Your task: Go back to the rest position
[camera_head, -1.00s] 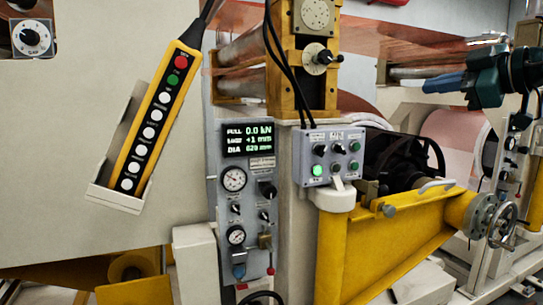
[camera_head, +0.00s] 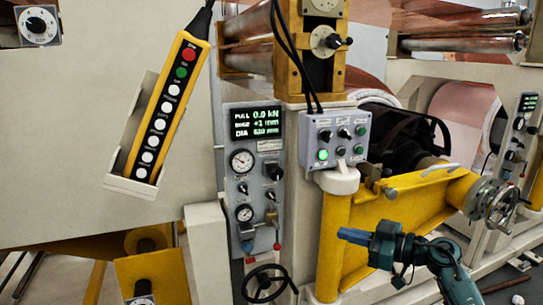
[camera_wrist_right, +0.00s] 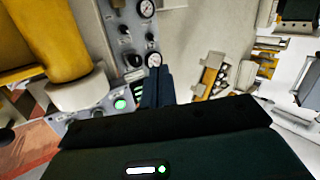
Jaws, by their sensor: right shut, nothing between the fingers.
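My right gripper (camera_head: 355,236) is low on the right in the head view, its blue fingers pointing left, in front of the yellow arm frame (camera_head: 400,225). It is shut, with nothing between the fingers. In the right wrist view, the shut fingers (camera_wrist_right: 158,85) point up toward the gauges of the grey control panel. My left gripper is in neither view.
A grey gauge panel (camera_head: 255,205) with a display stands mid-view. A small button box (camera_head: 336,140) sits right of it. A yellow pendant (camera_head: 160,110) rests in a holder at left. A handwheel (camera_head: 500,203) is at far right. Copper rolls lie behind.

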